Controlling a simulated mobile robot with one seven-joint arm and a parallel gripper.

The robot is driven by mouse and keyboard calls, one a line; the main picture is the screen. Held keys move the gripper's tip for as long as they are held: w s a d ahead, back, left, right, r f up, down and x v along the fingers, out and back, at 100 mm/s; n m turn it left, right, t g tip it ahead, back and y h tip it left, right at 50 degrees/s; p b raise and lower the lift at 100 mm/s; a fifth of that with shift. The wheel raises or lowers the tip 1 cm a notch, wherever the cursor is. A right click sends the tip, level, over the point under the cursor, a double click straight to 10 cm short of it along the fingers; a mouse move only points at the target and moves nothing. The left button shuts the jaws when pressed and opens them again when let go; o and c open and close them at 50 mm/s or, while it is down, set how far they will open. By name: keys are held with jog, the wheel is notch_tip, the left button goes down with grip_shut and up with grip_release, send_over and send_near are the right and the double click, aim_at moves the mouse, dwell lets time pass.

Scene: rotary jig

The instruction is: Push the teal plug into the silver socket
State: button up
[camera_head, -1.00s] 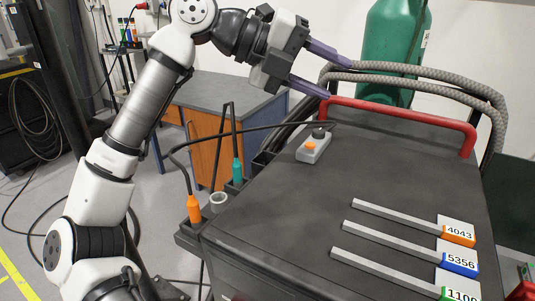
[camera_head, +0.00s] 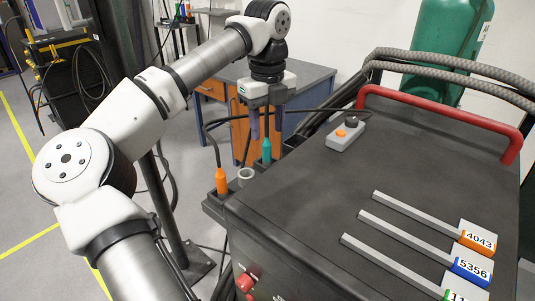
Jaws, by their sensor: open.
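The teal plug (camera_head: 266,151) stands upright in the side tray along the cart's left edge, with its dark cable rising from its top. The silver socket (camera_head: 246,175) is a short round ring with its opening up, in the same tray, nearer the camera and to the left of the teal plug. My gripper (camera_head: 266,134) points down with its two purple fingers apart and empty. In the picture its fingers hang just above the teal plug, one to each side of the cable. I cannot tell the exact depth gap between fingers and plug.
An orange plug (camera_head: 222,182) with its own cable stands left of the socket. A grey button box (camera_head: 346,134) sits on the dark cart top (camera_head: 310,200), beside a red rail (camera_head: 440,116). Several grey rods with number tags lie at the right.

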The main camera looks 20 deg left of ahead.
aim_at(267, 143)
jog(key=shift+w+a+f+p, duration=0.15)
jog(key=shift+f+p, duration=0.35)
jog(key=shift+f, duration=1.1)
jog(key=shift+w+f+p, duration=0.1)
jog(key=shift+f+p, duration=0.35)
jog(key=shift+f, duration=1.15)
jog(key=shift+c, duration=0.3)
grip_shut()
